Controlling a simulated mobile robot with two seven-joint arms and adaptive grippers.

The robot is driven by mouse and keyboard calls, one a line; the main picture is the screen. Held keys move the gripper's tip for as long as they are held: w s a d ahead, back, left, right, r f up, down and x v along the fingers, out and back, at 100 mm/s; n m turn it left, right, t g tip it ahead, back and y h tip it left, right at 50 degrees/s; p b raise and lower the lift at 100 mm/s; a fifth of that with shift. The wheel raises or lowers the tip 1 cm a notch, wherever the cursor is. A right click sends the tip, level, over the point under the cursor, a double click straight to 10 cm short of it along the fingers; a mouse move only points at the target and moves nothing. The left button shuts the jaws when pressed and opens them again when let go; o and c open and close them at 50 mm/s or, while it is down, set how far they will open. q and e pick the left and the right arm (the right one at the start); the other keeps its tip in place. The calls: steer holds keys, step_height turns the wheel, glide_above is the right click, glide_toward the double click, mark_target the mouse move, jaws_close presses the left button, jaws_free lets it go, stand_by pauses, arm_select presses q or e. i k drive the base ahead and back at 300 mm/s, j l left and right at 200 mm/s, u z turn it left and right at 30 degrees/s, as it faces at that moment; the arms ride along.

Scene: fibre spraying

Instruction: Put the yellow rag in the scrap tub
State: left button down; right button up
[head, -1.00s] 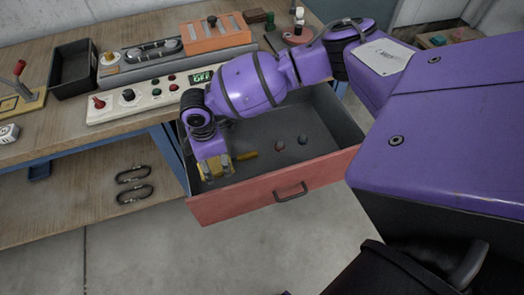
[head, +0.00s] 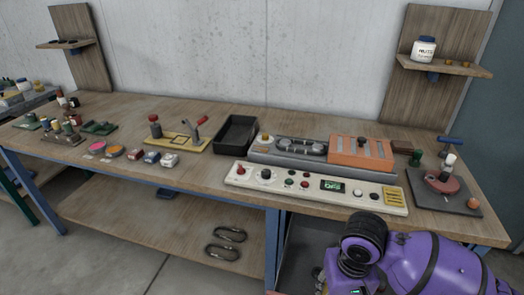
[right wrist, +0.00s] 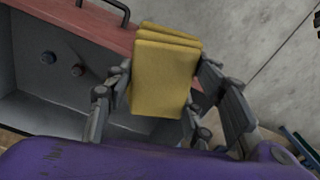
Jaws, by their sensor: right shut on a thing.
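The folded yellow rag (right wrist: 168,62) is between the fingers of my right gripper (right wrist: 163,95) in the right wrist view. The gripper is shut on it, and the rag overlaps the drawer's red front in that view. In the head view my right arm is at the bottom right, and its fingers are cut off by the lower edge. A black open tub (head: 234,135), perhaps the scrap tub, stands on the bench behind the control panel's left end. It looks empty. My left gripper is not in view.
The open drawer (right wrist: 40,107) holds two small round things. The cream control panel (head: 313,187) lies along the bench front, with a grey unit and an orange block (head: 361,152) behind it. A yellow-based lever fixture (head: 178,139) stands left of the tub.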

mark_target(237, 139)
steer(key=i+j+z, duration=0.1)
steer(key=j+z, duration=0.45)
steer(key=z, duration=0.2)
steer(key=j+z, duration=0.3)
steer(key=j, duration=0.65)
steer(key=k+j+z, duration=0.15)
steer(key=j, duration=1.75)
steer(key=i+j, duration=0.05)
